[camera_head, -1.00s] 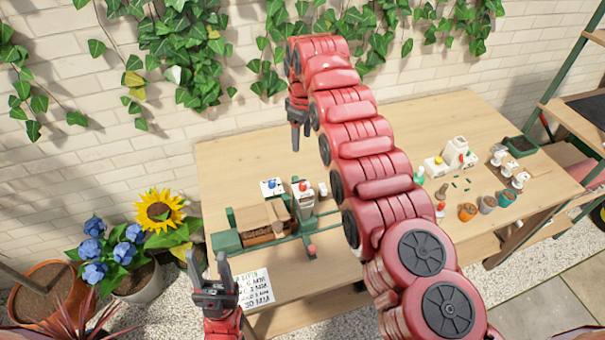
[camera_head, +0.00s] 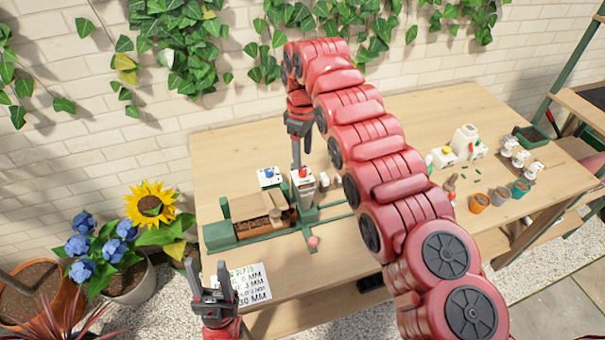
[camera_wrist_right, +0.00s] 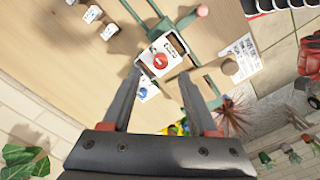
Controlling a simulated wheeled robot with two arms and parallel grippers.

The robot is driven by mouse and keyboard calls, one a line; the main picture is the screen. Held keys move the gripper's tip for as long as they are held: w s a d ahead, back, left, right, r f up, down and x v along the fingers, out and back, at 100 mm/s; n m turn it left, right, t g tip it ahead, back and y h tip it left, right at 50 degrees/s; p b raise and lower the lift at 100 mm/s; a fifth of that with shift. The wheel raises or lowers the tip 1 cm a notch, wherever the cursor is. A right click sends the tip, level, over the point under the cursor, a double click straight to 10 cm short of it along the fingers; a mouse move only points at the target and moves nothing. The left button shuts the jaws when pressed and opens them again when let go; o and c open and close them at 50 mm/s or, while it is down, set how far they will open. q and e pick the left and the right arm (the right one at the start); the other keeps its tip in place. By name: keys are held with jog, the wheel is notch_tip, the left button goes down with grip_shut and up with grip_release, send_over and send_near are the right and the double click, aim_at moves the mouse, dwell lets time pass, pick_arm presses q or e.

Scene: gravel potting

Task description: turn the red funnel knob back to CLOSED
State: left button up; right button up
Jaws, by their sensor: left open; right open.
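The red knob (camera_wrist_right: 160,61) sits on a white plate on the front of the funnel unit. In the head view the white funnel unit (camera_head: 303,188) stands on the green rail frame at the table's middle. My right gripper (camera_head: 301,162) is open, pointing down just above the unit. In the right wrist view my right gripper (camera_wrist_right: 160,76) has the knob framed between and beyond its fingertips, apart from both. The knob's label is too small to read. My left gripper (camera_head: 212,280) is open and empty in front of the table.
A white box with a blue knob (camera_head: 268,176) stands behind the planter of soil (camera_head: 262,224). A pink ball-ended handle (camera_head: 313,242) sticks out in front. A printed depth card (camera_head: 248,284) lies at the front edge. Small pots (camera_head: 479,202) and white bottles stand at right.

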aim_at(303, 170)
jog(key=shift+f+p, duration=0.65)
jog(key=shift+f, duration=2)
grip_shut()
